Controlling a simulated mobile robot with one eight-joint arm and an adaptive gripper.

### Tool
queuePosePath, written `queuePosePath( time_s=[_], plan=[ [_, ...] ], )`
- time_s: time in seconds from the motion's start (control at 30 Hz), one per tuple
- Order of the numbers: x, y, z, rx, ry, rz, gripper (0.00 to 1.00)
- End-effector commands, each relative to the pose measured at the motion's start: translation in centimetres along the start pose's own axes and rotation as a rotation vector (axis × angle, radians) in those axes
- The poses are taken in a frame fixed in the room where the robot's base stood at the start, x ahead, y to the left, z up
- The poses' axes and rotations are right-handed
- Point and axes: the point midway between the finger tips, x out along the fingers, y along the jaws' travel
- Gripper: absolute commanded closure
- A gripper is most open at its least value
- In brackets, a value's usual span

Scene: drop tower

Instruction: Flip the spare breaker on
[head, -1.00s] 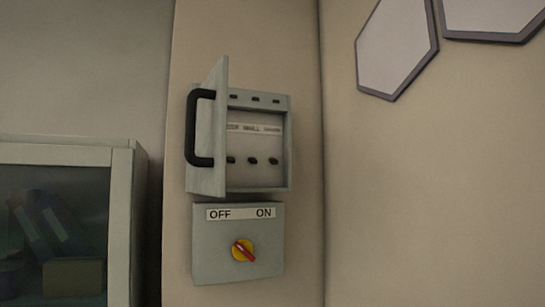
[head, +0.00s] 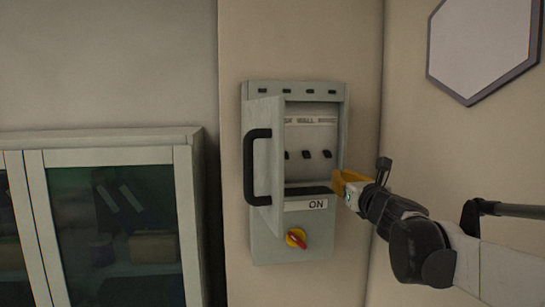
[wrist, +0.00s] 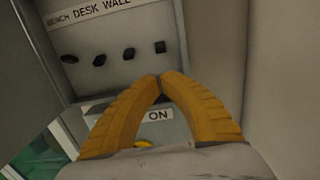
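The grey breaker box (head: 257,180) hangs on the wall with its door open to the left. Inside is a row of small black breaker switches (head: 307,154) under a label strip. My gripper (head: 338,180) is at the box's lower right edge, yellow fingers shut and empty. In the wrist view the fingertips (wrist: 160,77) meet just below the rightmost switch, apart from it.
The open door carries a black handle (head: 252,165). A glass-fronted cabinet (head: 188,200) stands at the left. The wall on the right is close to my arm.

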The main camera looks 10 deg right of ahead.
Motion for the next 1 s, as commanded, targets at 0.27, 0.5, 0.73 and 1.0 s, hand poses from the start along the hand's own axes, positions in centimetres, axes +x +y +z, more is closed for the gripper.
queuePosePath(
  time_s=[0.27,0.5,0.73,1.0],
  plan=[
    [0.0,0.0,-0.1,-0.002,0.0,0.001,1.0],
    [2.6,0.1,0.0,-0.003,0.0,0.003,1.0],
    [6.8,0.1,0.1,-0.004,0.0,0.003,1.0],
    [9.7,0.1,0.0,-0.004,0.0,0.003,1.0]
  ],
)
